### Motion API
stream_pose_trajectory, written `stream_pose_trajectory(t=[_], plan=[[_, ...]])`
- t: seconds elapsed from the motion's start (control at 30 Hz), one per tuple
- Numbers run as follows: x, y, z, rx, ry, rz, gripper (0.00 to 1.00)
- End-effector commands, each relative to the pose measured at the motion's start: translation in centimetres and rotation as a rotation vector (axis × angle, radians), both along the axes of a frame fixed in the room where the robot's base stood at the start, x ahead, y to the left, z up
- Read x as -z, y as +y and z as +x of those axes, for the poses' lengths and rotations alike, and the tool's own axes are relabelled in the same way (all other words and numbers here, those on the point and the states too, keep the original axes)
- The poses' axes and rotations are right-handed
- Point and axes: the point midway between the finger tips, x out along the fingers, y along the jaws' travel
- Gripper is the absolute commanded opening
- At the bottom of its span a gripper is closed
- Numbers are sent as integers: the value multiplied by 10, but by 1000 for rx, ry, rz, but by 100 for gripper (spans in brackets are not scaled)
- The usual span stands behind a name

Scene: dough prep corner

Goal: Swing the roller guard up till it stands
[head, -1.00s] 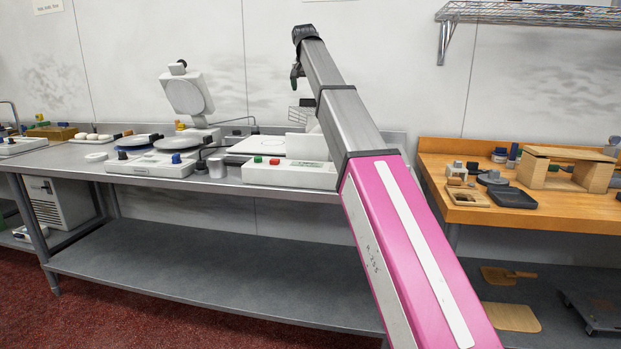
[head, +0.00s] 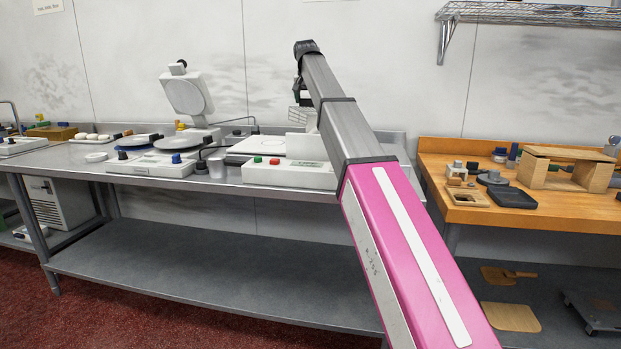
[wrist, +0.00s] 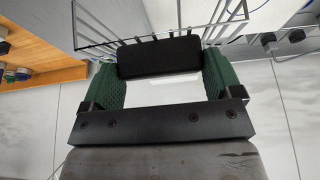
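The roller guard (wrist: 172,28) is a wire grid and shows at the top of the wrist view. A black bar (wrist: 160,57), which looks like its handle, lies across the gap between my green fingers. In the head view the guard (head: 298,113) is a small pale grid above the back of a white machine (head: 290,174). My gripper (wrist: 162,72) has its fingers wide apart, one near each end of the bar. Whether they press on the bar is not clear. In the head view my gripper (head: 300,94) is small, just above the grid, partly hidden by my arm.
The machine has red and green buttons and stands on a steel table (head: 140,179). A white press with a raised round lid (head: 187,97) stands to its left. A wooden table (head: 470,214) with small items is on the right. A wire shelf (head: 530,13) hangs above it.

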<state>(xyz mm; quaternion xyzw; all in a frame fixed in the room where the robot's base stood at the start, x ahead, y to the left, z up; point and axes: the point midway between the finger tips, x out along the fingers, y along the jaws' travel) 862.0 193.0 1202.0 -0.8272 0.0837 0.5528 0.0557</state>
Motion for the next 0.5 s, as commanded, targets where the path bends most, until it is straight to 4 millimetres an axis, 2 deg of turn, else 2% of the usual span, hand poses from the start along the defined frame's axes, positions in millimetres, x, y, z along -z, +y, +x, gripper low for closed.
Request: stream_pose_trajectory(t=[0.5], plan=[[-31,-3,18,2,96,21,57]])
